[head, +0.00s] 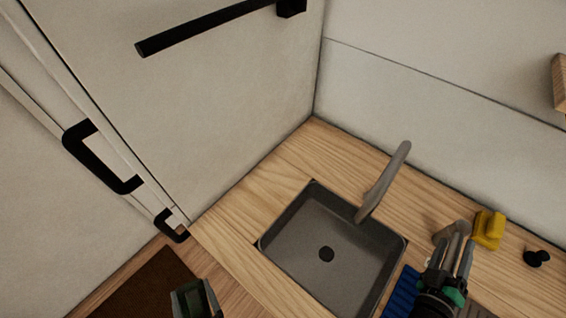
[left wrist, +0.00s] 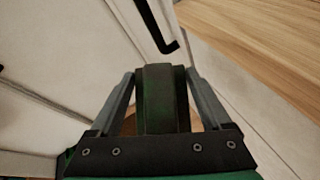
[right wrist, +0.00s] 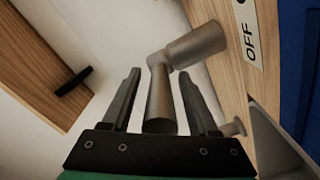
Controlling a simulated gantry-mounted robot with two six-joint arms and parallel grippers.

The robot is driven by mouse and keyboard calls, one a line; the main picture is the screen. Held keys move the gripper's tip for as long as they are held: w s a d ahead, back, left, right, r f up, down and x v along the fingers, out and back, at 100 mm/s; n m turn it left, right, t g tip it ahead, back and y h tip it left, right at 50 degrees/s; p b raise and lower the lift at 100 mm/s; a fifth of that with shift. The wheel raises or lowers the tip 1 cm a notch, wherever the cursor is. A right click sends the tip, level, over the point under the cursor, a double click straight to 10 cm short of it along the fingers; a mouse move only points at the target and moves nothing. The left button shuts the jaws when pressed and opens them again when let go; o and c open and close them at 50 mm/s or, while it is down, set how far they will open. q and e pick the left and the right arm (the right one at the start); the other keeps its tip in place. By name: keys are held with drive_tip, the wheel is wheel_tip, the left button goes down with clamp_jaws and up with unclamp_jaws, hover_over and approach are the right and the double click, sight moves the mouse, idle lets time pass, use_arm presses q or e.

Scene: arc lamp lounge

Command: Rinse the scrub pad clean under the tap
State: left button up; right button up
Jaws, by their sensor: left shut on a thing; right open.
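My left gripper (head: 195,298) is low in the head view, left of the sink and off the counter's front edge. In the left wrist view it is shut on the dark green scrub pad (left wrist: 162,100), which has blackish patches. The grey tap spout (head: 385,182) stands at the sink's back edge, apart from the pad. My right gripper (head: 458,245) is open at the grey tap lever (right wrist: 162,95), right of the sink. In the right wrist view the lever's stem stands between the fingers, with visible gaps. I see no water running.
The dark sink (head: 300,225) has a round drain. A label reading OFF (right wrist: 247,38) is near the lever. A blue ribbed thing (head: 402,292), a yellow object (head: 489,229) and a small black object (head: 537,258) are on the right. The white cabinet (head: 215,110) has black handles.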

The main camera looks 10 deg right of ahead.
drive_tip(key=shift+c, duration=0.2)
clamp_jaws()
idle(1.1)
